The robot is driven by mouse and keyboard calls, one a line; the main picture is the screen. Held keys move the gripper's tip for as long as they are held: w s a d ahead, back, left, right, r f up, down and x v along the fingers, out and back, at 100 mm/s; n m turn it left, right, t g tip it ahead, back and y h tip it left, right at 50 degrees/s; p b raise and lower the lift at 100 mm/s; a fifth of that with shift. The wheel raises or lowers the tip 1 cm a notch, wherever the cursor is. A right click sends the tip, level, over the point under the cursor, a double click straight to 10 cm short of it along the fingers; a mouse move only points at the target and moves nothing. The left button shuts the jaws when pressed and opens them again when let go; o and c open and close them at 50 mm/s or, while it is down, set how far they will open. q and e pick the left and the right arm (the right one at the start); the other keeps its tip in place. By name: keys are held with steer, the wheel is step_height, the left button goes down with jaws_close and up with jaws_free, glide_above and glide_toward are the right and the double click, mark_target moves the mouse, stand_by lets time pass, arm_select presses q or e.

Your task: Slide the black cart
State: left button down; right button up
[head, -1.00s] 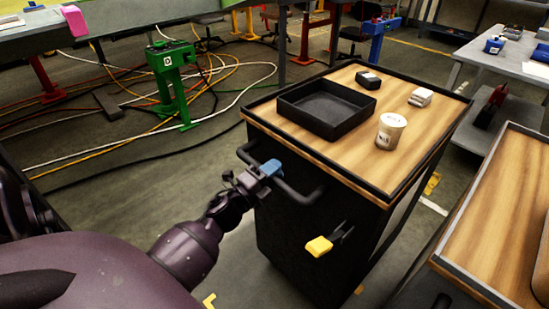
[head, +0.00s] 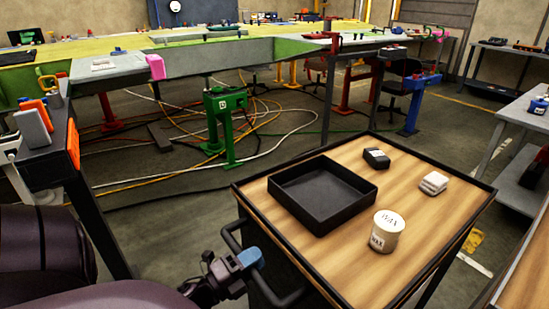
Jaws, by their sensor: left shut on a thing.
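The black cart (head: 262,264) stands at the lower right of the head view, with a wood top and a dark raised rim. A black bar handle (head: 290,298) sticks out from its near left side. My left gripper (head: 248,262) is shut on this handle, its blue-tipped fingers around the bar. On the cart top are a black open tray (head: 321,193), a white wax tub (head: 387,231), a small black box (head: 376,158) and a small white stack (head: 434,183). The cart's lower part is cut off by the picture edge. My right gripper is not in view.
A long green and yellow wing jig table (head: 215,52) runs across the back. A green stand (head: 225,122) and loose cables lie on the floor behind the cart. A bench with orange items (head: 72,143) stands at left. Another wood-topped cart (head: 530,280) is close at right.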

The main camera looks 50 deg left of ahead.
arm_select(q)
steer(key=v, duration=0.3)
steer(key=r+v, duration=0.1)
steer(key=v, duration=0.1)
steer(key=shift+s+a+f, duration=0.1)
steer(key=shift+s, duration=0.2)
steer(key=c, duration=1.3)
jaws_free()
steer(key=o, duration=0.4)
steer(key=shift+s, duration=0.25)
steer(key=shift+w, duration=0.15)
